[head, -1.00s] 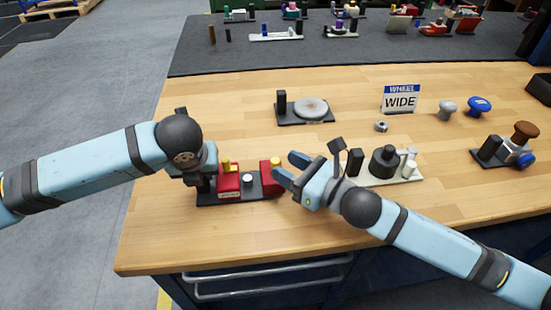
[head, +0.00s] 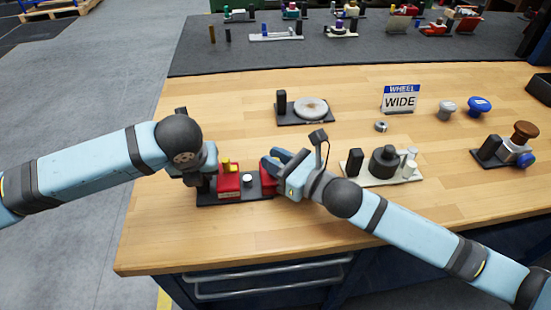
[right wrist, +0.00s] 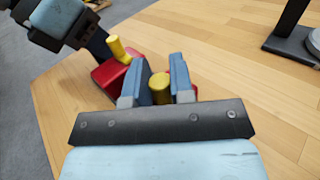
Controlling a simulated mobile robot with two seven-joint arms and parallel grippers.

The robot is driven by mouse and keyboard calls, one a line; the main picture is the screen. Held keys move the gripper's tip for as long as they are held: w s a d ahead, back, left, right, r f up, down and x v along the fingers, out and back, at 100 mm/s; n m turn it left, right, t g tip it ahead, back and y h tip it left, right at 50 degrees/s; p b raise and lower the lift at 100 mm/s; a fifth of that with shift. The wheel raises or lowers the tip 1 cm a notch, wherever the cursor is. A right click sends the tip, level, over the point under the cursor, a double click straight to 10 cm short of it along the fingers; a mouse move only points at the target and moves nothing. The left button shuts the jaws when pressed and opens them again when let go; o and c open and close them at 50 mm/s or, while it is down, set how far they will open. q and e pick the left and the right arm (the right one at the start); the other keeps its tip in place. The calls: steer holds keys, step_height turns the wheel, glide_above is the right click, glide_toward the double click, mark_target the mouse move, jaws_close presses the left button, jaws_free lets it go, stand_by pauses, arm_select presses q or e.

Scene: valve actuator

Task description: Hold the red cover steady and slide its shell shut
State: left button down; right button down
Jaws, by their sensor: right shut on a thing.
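The red cover (head: 229,182) with a yellow peg sits on a dark base plate (head: 233,200) near the table's front left. A red shell (head: 267,181) stands apart from it at the plate's right end, with a silver round stud (head: 248,180) between them. My right gripper (head: 273,164) is at the shell from the right. In the right wrist view its blue fingers (right wrist: 161,80) are shut on the shell's yellow knob (right wrist: 160,90). My left gripper (head: 200,180) is at the cover's left side; its fingers are partly hidden, so I cannot tell whether they touch it.
A white-based fixture with a dark cylinder (head: 382,162) stands right of my right gripper. A grey disc fixture (head: 311,108), a WHEEL WIDE sign (head: 400,99) and a nut (head: 381,126) lie behind. Knobs and another fixture (head: 516,150) are at the right. The front left tabletop is clear.

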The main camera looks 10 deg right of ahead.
arm_select(q)
steer(key=shift+s+f, duration=0.15)
steer(key=shift+f, duration=0.15)
arm_select(e)
steer(key=a, duration=0.4)
steer(key=shift+a, duration=0.2)
arm_select(q)
steer(key=shift+d, duration=0.1)
arm_select(e)
steer(key=shift+a, duration=0.25)
steer(key=shift+s, duration=0.1)
steer(key=c, duration=1)
jaws_free()
steer(key=shift+a, duration=0.1)
steer(key=shift+s+d, duration=0.1)
steer(key=shift+d, duration=0.15)
steer(key=v, duration=1.1)
steer(key=shift+s+d, duration=0.2)
steer(key=shift+s, duration=0.05)
